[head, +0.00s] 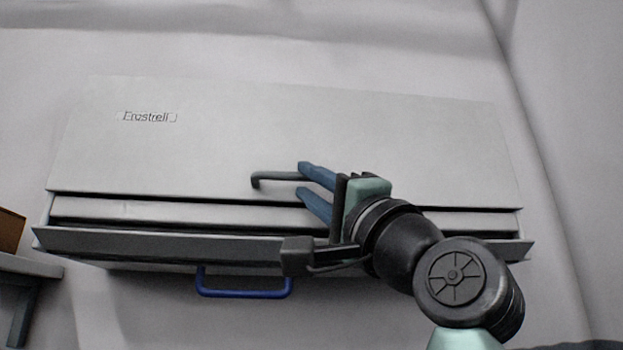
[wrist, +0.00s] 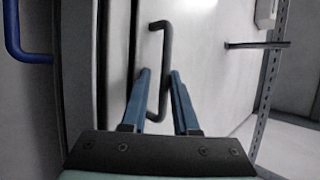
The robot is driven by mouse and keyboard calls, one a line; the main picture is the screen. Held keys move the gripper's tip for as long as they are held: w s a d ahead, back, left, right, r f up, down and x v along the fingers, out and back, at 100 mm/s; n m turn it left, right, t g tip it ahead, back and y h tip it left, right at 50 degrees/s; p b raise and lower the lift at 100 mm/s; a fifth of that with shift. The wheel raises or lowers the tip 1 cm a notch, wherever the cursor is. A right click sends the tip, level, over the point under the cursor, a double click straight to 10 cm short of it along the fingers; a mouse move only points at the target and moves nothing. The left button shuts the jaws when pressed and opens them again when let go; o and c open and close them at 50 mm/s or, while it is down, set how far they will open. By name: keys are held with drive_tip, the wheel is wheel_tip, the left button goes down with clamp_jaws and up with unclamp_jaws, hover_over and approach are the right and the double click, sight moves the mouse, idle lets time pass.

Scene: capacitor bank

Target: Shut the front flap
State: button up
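The grey cabinet (head: 290,140) has a broad pale panel marked "Frostrell" with a dark bar handle (head: 268,178). I take this panel to be the front flap; a dark gap runs below its lower edge, but I cannot tell how far it stands out. My gripper (head: 301,180) is at this handle with its two blue fingers apart, one on each side of the bar. In the wrist view the bar handle (wrist: 167,45) passes between the fingers, with a visible space beside the left finger. Part of the handle is hidden behind the fingers in the head view.
Below the gap, a lower grey front (head: 150,243) with a blue handle (head: 243,293) stands out from the cabinet. A small bench with a brown box (head: 10,232) is at the left edge. The wrist view shows a perforated metal post (wrist: 268,85) at right.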

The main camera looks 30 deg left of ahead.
drive_tip(key=b+v, duration=0.6)
drive_tip(key=v, duration=0.7)
drive_tip(key=w+d+f+m+t+h, duration=0.1)
drive_tip(key=w+d+f+t+h, duration=0.15)
drive_tip(key=f+t+h, duration=0.35)
drive_tip(key=w+d+f+t+h, duration=0.1)
drive_tip(key=d+f+t+h, duration=0.2)
drive_tip(key=f+t+h, duration=0.3)
drive_tip(key=s+d+f+n+t+h, duration=0.2)
drive_tip(key=s+d+f+t+h, duration=0.1)
drive_tip(key=s+h, duration=0.6)
drive_tip(key=shift+d+f+n+t+h, duration=0.4)
drive_tip(key=shift+d+f+h, duration=0.45)
drive_tip(key=shift+d, duration=0.1)
